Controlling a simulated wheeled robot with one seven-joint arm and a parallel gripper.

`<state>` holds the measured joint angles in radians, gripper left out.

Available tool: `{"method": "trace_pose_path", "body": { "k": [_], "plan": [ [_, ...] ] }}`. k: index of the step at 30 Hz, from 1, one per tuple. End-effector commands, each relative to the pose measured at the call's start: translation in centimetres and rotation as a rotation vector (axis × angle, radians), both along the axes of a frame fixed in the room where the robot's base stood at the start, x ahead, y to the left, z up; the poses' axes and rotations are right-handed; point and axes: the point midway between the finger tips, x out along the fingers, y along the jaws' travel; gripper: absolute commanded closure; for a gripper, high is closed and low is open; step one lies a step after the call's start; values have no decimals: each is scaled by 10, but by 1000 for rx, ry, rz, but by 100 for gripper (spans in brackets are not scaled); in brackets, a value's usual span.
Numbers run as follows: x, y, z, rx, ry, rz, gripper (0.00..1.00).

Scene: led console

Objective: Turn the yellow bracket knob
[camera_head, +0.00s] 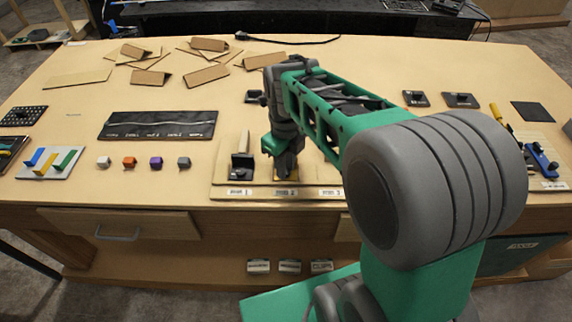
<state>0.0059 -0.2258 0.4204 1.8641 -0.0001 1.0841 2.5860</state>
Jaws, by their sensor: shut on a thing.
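My gripper (287,170) reaches down over the middle of a wooden console board (225,190) at the front of the table, above its middle label. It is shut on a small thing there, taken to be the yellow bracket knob. The gripper covers most of that thing, so its colour and angle cannot be made out. To the left on the same board, a pale upright piece stands on a black base (242,162). My arm hides the right part of the board.
Several small cubes, including an orange one (129,162), and a tray with coloured bars (50,163) lie to the left. A black strip (158,125) lies behind the cubes. Cardboard pieces (203,75) are at the back. A blue clamp-like tool (541,160) lies far right.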

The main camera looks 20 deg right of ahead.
Motion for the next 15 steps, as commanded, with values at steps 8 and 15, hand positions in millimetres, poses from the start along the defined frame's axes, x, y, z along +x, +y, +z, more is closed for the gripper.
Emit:
{"method": "trace_pose_path", "body": {
  "k": [8, 15],
  "plan": [
    [4, 0, 6, 0, -15, -73, 100],
    [4, 0, 6, 0, -15, -94, 100]
  ]
}}
